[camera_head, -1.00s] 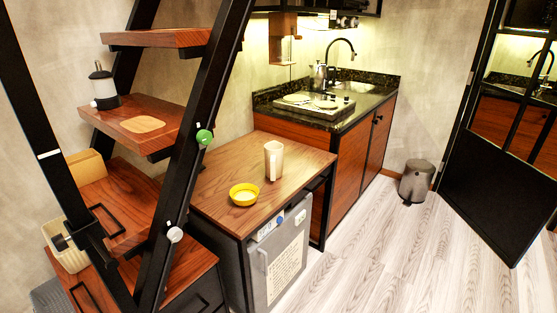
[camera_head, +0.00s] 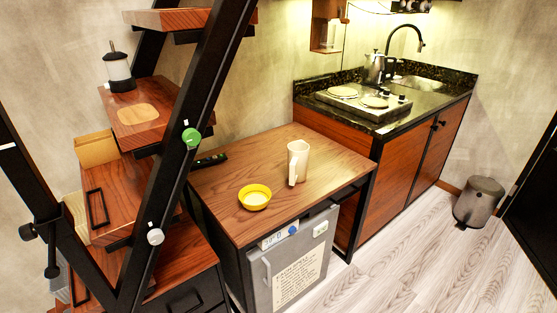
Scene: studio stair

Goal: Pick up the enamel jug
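A cream jug (camera_head: 298,162) with a handle on its near side stands upright on the wooden tabletop (camera_head: 222,194) above a small fridge. I take it to be the enamel jug. A yellow bowl (camera_head: 254,197) with a pale inside stands to its left and nearer, apart from it. My gripper does not show in the view.
A black-framed stair (camera_head: 184,110) with wooden treads rises left of the table. A lantern (camera_head: 117,72) stands on one tread. The counter (camera_head: 440,98) with hotplates and a steel pot (camera_head: 375,68) is behind right. A bin (camera_head: 479,201) stands on otherwise clear floor.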

